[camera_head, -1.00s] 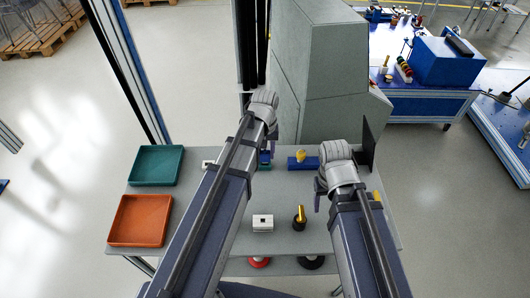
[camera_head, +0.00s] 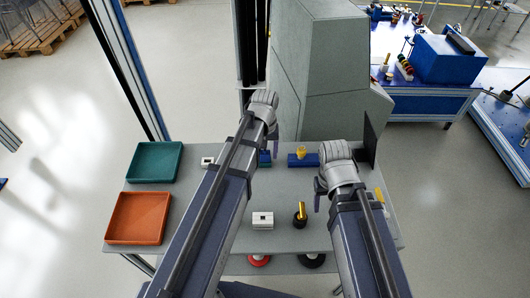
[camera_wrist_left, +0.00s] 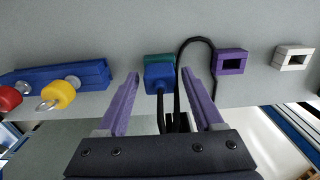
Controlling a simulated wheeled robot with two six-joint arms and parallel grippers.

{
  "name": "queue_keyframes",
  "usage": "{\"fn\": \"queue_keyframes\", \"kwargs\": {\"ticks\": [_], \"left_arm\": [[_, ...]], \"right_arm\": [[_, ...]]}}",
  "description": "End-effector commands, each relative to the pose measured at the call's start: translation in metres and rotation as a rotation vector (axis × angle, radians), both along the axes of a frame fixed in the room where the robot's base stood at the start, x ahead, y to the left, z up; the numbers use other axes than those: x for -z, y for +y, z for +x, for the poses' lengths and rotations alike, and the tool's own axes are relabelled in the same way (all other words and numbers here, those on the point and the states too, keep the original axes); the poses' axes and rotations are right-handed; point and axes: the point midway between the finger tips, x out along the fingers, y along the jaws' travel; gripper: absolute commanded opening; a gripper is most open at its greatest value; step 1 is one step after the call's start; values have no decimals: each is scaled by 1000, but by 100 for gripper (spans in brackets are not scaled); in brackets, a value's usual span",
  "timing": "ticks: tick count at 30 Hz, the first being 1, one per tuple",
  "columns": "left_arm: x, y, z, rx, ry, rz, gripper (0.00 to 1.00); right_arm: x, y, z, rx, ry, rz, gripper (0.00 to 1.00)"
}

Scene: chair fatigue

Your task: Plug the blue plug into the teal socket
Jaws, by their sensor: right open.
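The blue plug (camera_wrist_left: 159,76) sits against the front of the teal socket (camera_wrist_left: 158,58) in the left wrist view, lined up with it. How deep it sits in the socket I cannot tell. My left gripper (camera_wrist_left: 164,80) is open, its purple fingers apart on either side of the plug with gaps to both. In the head view my left gripper (camera_head: 276,148) hangs at the table's far edge, and the plug and socket are mostly hidden behind my arm. My right gripper (camera_head: 318,200) is open and empty above the table's right part.
A purple socket (camera_wrist_left: 231,62) and a white socket (camera_wrist_left: 293,57) stand to the right, with a black cable looping near the plug. A blue block (camera_head: 297,161) carries yellow and red padlock-like pieces. Teal (camera_head: 155,162) and orange (camera_head: 138,218) trays lie on the table's left.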

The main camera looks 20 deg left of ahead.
Motion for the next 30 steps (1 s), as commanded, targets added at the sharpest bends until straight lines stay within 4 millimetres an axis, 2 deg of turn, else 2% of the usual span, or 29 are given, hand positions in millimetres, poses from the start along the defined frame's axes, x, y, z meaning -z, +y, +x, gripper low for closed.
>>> {"fn": "queue_keyframes", "kwargs": {"ticks": [2, 14, 20, 30], "left_arm": [[0, 0, 0, 0, 0, 0, 79], [-5, 0, 0, 0, 0, 0, 79], [-22, 0, 0, 0, 0, 0, 79], [-68, 0, 0, 0, 0, 0, 79]], "right_arm": [[0, 0, 0, 0, 0, 0, 62], [-5, 0, 0, 0, 0, 0, 62], [-22, 0, 0, 0, 0, 0, 62], [-68, 0, 0, 0, 0, 0, 62]]}}
